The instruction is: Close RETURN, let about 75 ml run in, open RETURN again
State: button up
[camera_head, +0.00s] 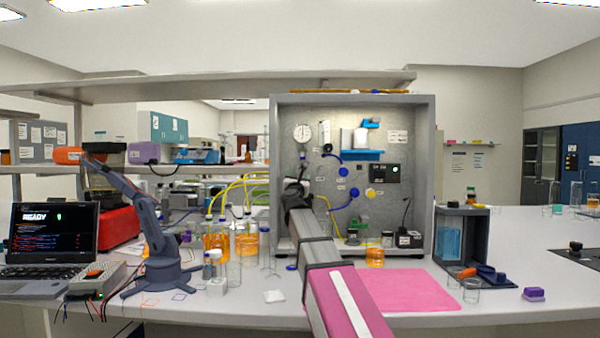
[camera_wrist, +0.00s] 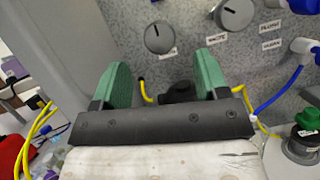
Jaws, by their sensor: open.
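The rig's grey speckled panel (camera_head: 345,205) fills the wrist view behind my gripper. My gripper (camera_wrist: 162,64) is open and empty, with green fingers apart. In the head view my gripper (camera_head: 297,188) is in front of the panel's left part, mostly hidden by my arm.
A beaker of orange liquid (camera_head: 375,257) stands at the rig's foot. Two orange-filled bottles (camera_head: 215,243) with yellow tubes stand left of the rig. A pink mat (camera_head: 410,290) lies at front right.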

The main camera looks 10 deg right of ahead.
aim_at(300, 170)
jog(key=x, duration=0.7)
jog(key=shift+w+r, duration=0.1)
jog(key=shift+c, duration=0.4)
jog(key=c, duration=0.9)
